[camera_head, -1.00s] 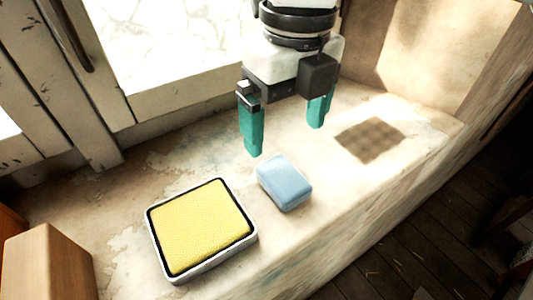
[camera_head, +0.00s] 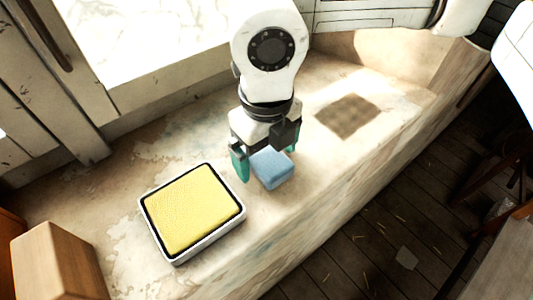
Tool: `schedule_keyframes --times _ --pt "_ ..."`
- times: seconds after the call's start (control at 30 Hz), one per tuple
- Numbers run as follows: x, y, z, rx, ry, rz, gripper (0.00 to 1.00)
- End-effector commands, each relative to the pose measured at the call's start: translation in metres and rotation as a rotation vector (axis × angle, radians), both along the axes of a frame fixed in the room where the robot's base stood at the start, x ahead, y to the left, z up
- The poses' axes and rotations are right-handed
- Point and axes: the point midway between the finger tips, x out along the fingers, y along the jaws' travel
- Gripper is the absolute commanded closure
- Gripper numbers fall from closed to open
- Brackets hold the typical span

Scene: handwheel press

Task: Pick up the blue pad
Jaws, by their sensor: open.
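The blue pad (camera_head: 272,171) is a small block lying on the stone ledge, just right of the yellow-topped tray. My gripper (camera_head: 266,168) is open and low over the ledge. Its left green finger is at the pad's left side. The right finger shows only partly, beyond the pad's upper right edge. The far part of the pad is hidden by the gripper body. I cannot tell whether the fingers touch the pad.
A white-rimmed tray with a yellow textured top (camera_head: 190,210) lies left of the pad. A wooden block (camera_head: 58,262) stands at the lower left. A brown woven mat (camera_head: 347,115) lies right of my gripper. The ledge (camera_head: 335,168) drops off to the floor at right.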

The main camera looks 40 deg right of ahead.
Motion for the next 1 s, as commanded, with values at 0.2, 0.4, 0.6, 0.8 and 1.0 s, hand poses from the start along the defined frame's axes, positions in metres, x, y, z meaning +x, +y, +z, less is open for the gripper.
schedule_keyframes --times 0.2,0.4,0.6,0.8,1.0 --pt "0.0 0.0001 -0.0015 0.0 -0.001 0.0 0.06" --pt "0.0 0.0001 -0.0013 0.0 -0.001 0.0 0.24" --pt "0.0 0.0 -0.0012 0.0 -0.001 0.0 0.43" --pt "0.0001 0.0 -0.0011 0.0 -0.001 0.0 0.62" --pt "0.0001 0.0 -0.001 0.0 -0.001 0.0 0.67"
